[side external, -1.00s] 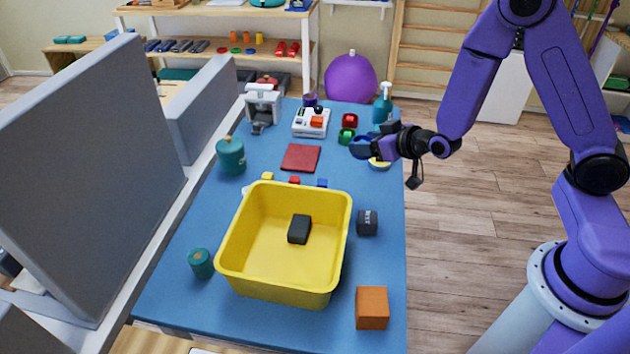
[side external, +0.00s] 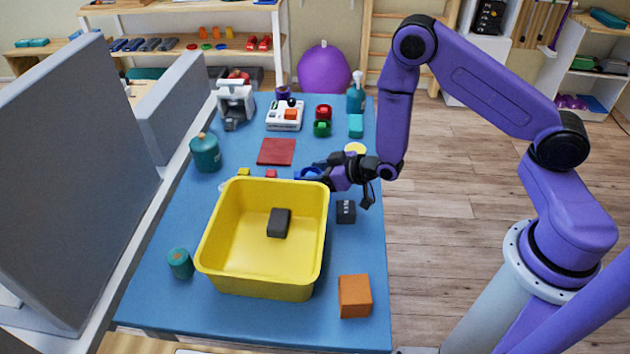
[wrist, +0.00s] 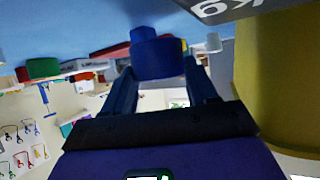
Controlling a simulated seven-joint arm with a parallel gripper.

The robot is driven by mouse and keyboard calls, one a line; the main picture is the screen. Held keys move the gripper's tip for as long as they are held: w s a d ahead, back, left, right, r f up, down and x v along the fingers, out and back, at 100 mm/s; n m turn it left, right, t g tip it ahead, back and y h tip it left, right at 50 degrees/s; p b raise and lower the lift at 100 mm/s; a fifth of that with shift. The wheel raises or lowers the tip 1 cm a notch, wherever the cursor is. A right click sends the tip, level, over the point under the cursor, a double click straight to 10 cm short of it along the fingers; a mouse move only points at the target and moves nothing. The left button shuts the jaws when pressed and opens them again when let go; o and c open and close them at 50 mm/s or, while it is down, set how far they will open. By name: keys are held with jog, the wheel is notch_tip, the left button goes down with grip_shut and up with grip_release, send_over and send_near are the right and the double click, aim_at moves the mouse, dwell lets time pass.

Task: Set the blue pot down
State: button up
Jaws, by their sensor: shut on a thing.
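The blue pot (side external: 309,173) is a small round dark-blue vessel just beyond the yellow tub's far right corner. My gripper (side external: 321,175) is shut on it from the right side. In the wrist view the blue pot (wrist: 160,58) sits between the two fingers of my gripper (wrist: 163,84), with blue table surface showing behind it. I cannot tell whether its underside touches the table.
The yellow tub (side external: 211,247) holds a black block (side external: 279,222). A black weight (side external: 346,212) stands right of the tub. An orange cube (side external: 354,296) is in front.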

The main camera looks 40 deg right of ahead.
jog(key=shift+f, duration=1.35)
jog(key=shift+f, duration=0.15)
jog(key=o, duration=1.2)
jog(key=shift+c, duration=0.2)
